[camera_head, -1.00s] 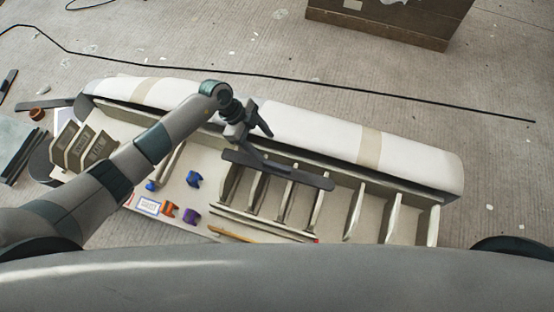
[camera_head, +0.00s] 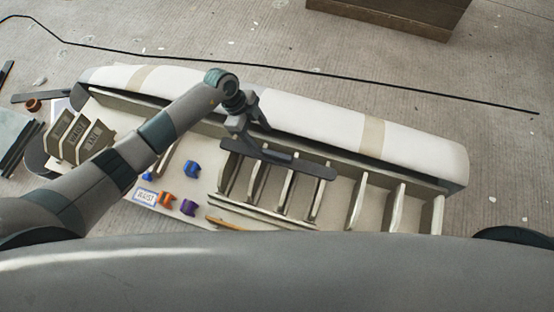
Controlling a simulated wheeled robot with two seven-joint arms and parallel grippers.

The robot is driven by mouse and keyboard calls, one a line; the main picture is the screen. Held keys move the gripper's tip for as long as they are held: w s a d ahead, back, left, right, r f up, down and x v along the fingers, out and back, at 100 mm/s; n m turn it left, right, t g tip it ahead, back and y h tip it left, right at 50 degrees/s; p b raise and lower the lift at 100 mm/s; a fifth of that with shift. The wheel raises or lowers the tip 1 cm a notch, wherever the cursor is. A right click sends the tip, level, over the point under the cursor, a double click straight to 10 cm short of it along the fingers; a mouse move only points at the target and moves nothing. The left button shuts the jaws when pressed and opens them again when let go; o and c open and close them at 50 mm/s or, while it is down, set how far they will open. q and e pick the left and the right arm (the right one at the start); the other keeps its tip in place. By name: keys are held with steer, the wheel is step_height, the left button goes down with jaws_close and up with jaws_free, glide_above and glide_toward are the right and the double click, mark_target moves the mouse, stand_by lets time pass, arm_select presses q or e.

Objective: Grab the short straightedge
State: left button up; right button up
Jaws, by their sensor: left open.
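A short dark grey bar, which looks like the short straightedge (camera_head: 307,167), lies across the tops of the ribs in the middle of the pale ribbed mould frame (camera_head: 436,215). My left gripper (camera_head: 256,136) reaches in from the left and hangs over the bar's left half. Its jaws are open, with one finger close to the bar. I cannot tell whether they touch. The gripper hides a small part of the bar's far edge. My right gripper is not in view.
A long white roll (camera_head: 420,148) lies along the frame's far side. Blue, orange and purple clips (camera_head: 189,208) and a label card (camera_head: 145,197) lie left of the ribs. Upright labelled templates (camera_head: 78,138) stand at the left. A black cable (camera_head: 400,90) crosses the floor behind.

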arm_select(q)
steer(key=b, duration=0.5)
glide_above(277, 153)
steer(key=a, duration=0.3)
step_height(277, 153, down, 6)
steer(key=shift+f, duration=0.1)
steer(key=shift+s+d+f+b, duration=0.1)
steer(key=shift+d+f+b, duration=0.2)
steer(key=shift+f+b, duration=0.45)
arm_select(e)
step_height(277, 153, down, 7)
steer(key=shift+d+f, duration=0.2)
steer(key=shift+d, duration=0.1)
arm_select(q)
steer(key=shift+r, duration=0.1)
steer(key=b+x, duration=0.4)
steer(key=b, duration=0.1)
steer(key=shift+w+d, duration=0.25)
steer(key=shift+w, duration=0.05)
steer(key=shift+d+f+b, duration=0.25)
steer(key=shift+f+b, duration=0.2)
steer(key=shift+f, duration=0.05)
steer(key=shift+s, duration=0.1)
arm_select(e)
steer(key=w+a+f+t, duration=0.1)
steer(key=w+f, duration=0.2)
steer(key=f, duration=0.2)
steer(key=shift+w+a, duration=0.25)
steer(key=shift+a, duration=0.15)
